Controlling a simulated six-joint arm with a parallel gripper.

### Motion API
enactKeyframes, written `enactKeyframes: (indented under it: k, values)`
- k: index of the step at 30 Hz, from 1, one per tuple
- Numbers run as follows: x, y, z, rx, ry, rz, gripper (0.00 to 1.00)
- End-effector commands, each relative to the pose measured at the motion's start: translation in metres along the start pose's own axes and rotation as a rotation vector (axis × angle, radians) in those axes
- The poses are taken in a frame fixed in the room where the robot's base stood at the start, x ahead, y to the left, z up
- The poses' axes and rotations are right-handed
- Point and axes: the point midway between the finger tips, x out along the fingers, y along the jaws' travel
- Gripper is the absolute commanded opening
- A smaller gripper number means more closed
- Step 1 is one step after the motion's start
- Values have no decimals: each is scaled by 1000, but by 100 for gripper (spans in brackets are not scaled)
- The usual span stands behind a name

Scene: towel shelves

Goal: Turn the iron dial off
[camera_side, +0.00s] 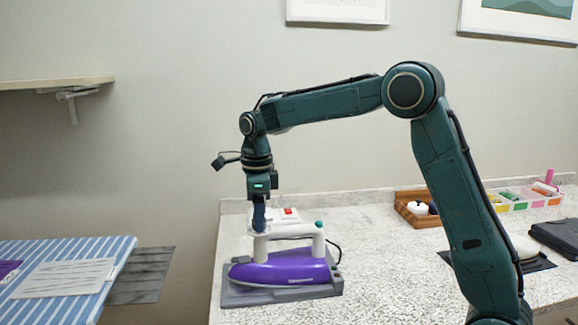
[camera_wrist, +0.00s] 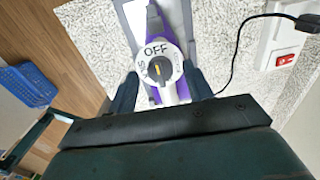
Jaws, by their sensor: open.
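The purple and white iron (camera_side: 285,268) rests on a grey stand (camera_side: 285,296) on the speckled counter. In the wrist view, its round white dial (camera_wrist: 148,76) has a dark centre knob (camera_wrist: 160,69) with a small yellow mark. OFF is printed at the top of the dial, with other lettering at both sides. The exact direction of the mark is hard to tell. My gripper (camera_side: 259,222) points down at the left end of the iron's handle. In the wrist view, its open fingers (camera_wrist: 162,88) stand on either side of the dial, with visible gaps.
A white outlet box with a red switch (camera_wrist: 286,60) sits behind the iron; a black cord runs nearby. A striped ironing board (camera_side: 70,270) stands at left. A wooden tray (camera_side: 410,212) and a compartment box (camera_side: 525,200) are at right.

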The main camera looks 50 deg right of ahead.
Motion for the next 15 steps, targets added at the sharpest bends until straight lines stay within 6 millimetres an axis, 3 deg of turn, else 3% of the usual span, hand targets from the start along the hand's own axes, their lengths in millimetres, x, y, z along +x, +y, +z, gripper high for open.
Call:
enactKeyframes:
  k: [8,15]
  values:
    - [-6,0,0,-1,-1,-1,51]
    - [-31,0,0,-1,-3,-3,51]
